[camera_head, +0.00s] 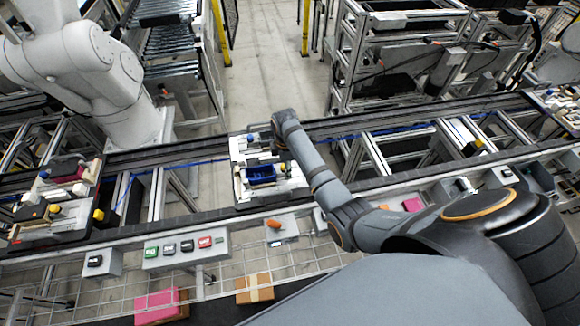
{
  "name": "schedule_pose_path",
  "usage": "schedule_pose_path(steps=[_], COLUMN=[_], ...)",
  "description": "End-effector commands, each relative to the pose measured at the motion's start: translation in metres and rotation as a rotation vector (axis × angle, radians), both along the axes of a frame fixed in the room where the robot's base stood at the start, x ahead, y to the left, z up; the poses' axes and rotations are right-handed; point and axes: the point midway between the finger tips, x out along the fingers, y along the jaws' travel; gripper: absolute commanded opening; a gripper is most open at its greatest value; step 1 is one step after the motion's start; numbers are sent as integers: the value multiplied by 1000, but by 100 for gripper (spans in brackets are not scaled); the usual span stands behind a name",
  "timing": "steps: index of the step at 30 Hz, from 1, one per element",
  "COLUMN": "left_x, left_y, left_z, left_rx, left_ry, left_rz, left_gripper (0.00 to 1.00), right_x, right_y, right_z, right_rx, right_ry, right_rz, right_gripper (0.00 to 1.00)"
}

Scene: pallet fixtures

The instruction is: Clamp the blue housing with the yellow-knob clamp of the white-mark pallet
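The blue housing (262,174) sits on the middle pallet (240,192) on the conveyor. I cannot make out a white mark or whether the clamp is open. My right arm reaches in from the right, and its wrist end is over the pallet's far right corner. My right gripper (277,132) is mostly hidden by the wrist, beyond the blue housing and apart from it. My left gripper is not in view.
A left pallet (30,232) carries a dark red part and yellow and orange knobs. Another pallet (560,108) stands at the far right. A white robot arm (85,60) stands behind the conveyor. A button box (185,246) lines the near edge.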

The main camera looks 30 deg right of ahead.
Motion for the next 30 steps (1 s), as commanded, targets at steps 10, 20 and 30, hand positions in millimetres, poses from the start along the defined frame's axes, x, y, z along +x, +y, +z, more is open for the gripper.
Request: schedule_pose_path(steps=[10,20,30], left_x=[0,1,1], left_y=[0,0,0], left_z=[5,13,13], left_rx=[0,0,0], left_ry=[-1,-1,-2], left_rz=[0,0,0], left_gripper=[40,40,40], right_x=[0,1,1], right_y=[0,0,0], right_z=[8,37,69], right_rx=[0,0,0], right_ry=[-1,-2,-2], right_rz=[0,0,0], right_gripper=[43,43,43])
